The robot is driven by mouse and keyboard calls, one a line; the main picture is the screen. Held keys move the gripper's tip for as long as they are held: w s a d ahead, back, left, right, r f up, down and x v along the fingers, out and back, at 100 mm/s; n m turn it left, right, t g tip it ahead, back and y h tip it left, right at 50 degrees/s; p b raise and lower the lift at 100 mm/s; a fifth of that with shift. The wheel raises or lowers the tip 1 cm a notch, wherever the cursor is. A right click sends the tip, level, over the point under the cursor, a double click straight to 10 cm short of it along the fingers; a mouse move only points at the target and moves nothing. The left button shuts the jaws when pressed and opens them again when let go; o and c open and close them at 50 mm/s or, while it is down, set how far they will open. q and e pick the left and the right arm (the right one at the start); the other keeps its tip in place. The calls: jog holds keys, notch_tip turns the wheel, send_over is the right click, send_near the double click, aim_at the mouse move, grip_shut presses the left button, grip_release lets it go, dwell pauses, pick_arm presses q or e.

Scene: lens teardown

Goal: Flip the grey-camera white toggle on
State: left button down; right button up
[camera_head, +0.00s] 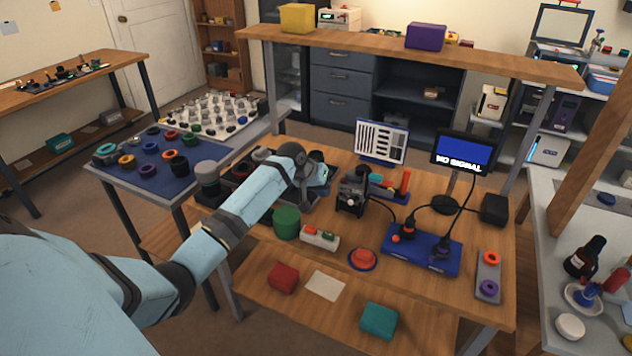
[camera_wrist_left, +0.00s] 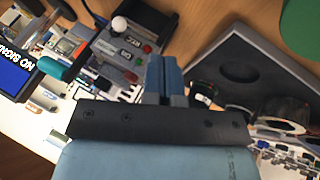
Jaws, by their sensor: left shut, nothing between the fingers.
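The grey camera (camera_head: 352,190) stands on the wooden workbench, right of my left gripper (camera_head: 322,174). In the left wrist view a dark grey box (camera_wrist_left: 125,45), apparently this camera, carries red and green buttons. A white round-ended toggle (camera_wrist_left: 118,23) sticks up at its edge; its on or off position cannot be told. My left gripper is also in the wrist view (camera_wrist_left: 162,75). Its fingers are shut together, empty, beside the box in the picture; contact with it cannot be told. In the head view the toggle is too small to make out. My right gripper is not in view.
A monitor (camera_head: 462,153) reads NO SIGNAL. A blue hub (camera_head: 422,250) with cables sits to the camera's right. A green cylinder (camera_head: 286,223) and a red button (camera_head: 362,259) stand in front. A grey tray (camera_wrist_left: 245,42) lies near the fingers. A shelf (camera_head: 400,49) spans behind.

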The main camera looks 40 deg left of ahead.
aim_at(353, 201)
pick_arm(q)
jog(key=shift+w+d+f, duration=0.45)
jog(key=shift+d, duration=0.25)
jog(key=shift+w+d+f, duration=0.45)
jog(key=shift+w+d, duration=0.05)
jog(key=shift+d, duration=0.15)
jog(key=shift+w+d+f, duration=0.45)
jog(key=shift+d, duration=0.25)
jog(key=shift+d+r+p, duration=0.1)
jog(key=shift+d+p, duration=0.1)
jog(key=shift+p, duration=0.3)
jog(key=shift+s+n, duration=0.1)
jog(key=shift+n, duration=0.2)
jog(key=shift+p, duration=0.35)
jog(key=shift+d+y, duration=0.1)
jog(key=shift+y, duration=0.2)
